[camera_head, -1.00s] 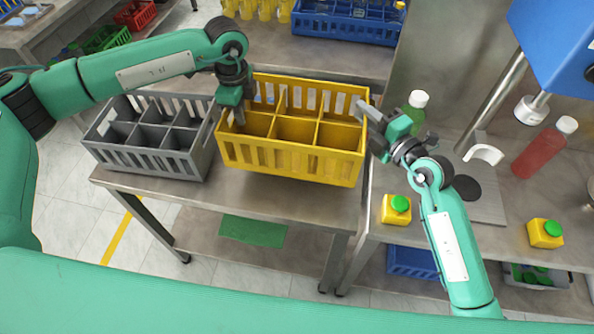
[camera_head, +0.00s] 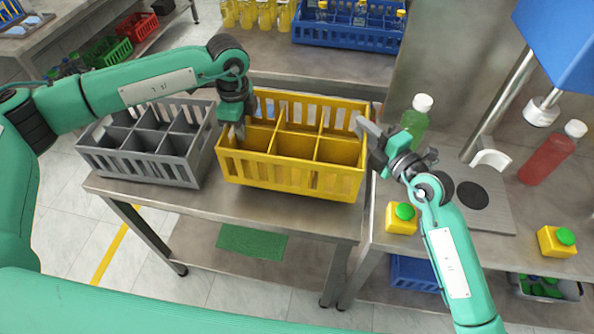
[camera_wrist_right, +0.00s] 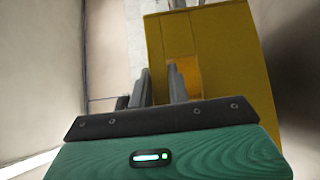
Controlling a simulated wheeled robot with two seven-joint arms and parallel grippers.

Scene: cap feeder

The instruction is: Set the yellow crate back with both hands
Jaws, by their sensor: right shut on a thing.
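The yellow crate (camera_head: 290,174), with open compartments and slotted sides, is at the right part of the near steel table (camera_head: 290,218); I cannot tell whether its base touches the top. My left gripper (camera_head: 236,130) points down at the crate's left end wall, with a finger just inside the wall; the other finger is hidden, so its opening is unclear. My right gripper (camera_head: 364,128) is shut on the crate's right end wall. In the right wrist view its fingers (camera_wrist_right: 162,84) reach the yellow wall (camera_wrist_right: 225,60). The compartments that I see look empty.
A grey divided crate (camera_head: 140,165) stands close to the left of the yellow one. On the right bench are a green bottle (camera_head: 415,122), a red bottle (camera_head: 546,158) and small yellow containers (camera_head: 401,222). A blue crate (camera_head: 350,37) with bottles stands on the table behind.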

